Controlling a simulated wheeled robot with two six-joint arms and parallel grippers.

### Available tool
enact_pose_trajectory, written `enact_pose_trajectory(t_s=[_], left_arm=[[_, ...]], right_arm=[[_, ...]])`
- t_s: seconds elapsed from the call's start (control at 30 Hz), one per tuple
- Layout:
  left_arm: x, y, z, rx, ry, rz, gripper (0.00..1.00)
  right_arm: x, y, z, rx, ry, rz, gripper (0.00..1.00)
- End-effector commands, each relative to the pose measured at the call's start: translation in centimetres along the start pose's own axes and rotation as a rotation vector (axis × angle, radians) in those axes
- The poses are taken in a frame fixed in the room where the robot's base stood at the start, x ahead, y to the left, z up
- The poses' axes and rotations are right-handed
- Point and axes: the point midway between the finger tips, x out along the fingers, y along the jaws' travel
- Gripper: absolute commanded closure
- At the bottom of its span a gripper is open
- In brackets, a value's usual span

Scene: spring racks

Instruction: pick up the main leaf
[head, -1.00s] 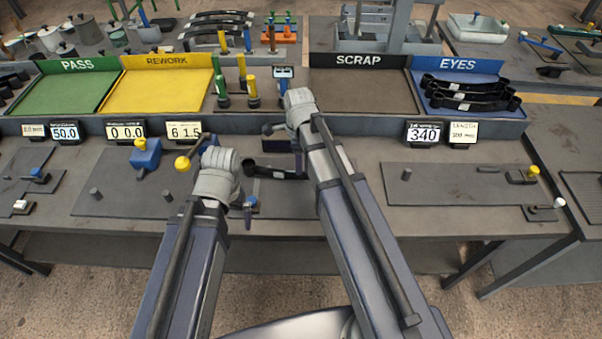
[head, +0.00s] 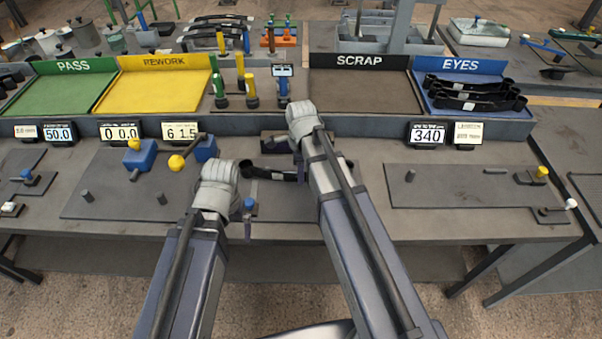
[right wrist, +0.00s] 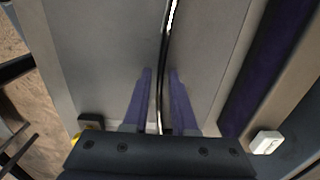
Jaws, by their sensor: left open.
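A black leaf with a rolled eye at its left end (head: 247,168) lies low over the middle bench plate, partly hidden by my right arm. In the right wrist view a thin dark strip (right wrist: 166,45), seen edge-on, runs between the two purple fingers of my right gripper (right wrist: 160,72). The fingers stand apart, with a gap beside the strip; no firm grip shows.
Blue blocks (head: 140,154) and a yellow knob (head: 177,162) stand left of the leaf. Behind are the green PASS (head: 60,93), yellow REWORK (head: 150,92), SCRAP (head: 362,93) and blue EYES (head: 432,108) trays. The right plate (head: 450,190) has clear room.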

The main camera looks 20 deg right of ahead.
Motion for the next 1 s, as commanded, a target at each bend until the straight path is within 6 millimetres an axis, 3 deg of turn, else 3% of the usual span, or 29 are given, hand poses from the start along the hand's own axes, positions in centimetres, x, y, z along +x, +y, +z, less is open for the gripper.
enact_pose_trajectory(t_s=[0.03, 0.2, 1.0], left_arm=[[0.0, 0.0, 0.0, 0.0, 0.0, 0.0, 0.01], [0.0, 0.0, 0.0, 0.0, 0.0, 0.0, 0.01], [0.01, 0.0, 0.0, 0.0, 0.0, 0.0, 0.01]], right_arm=[[0.0, 0.0, 0.0, 0.0, 0.0, 0.0, 0.81], [0.0, 0.0, 0.0, 0.0, 0.0, 0.0, 1.0], [0.01, 0.01, -0.01, 0.001, 0.0, 0.0, 1.0]])
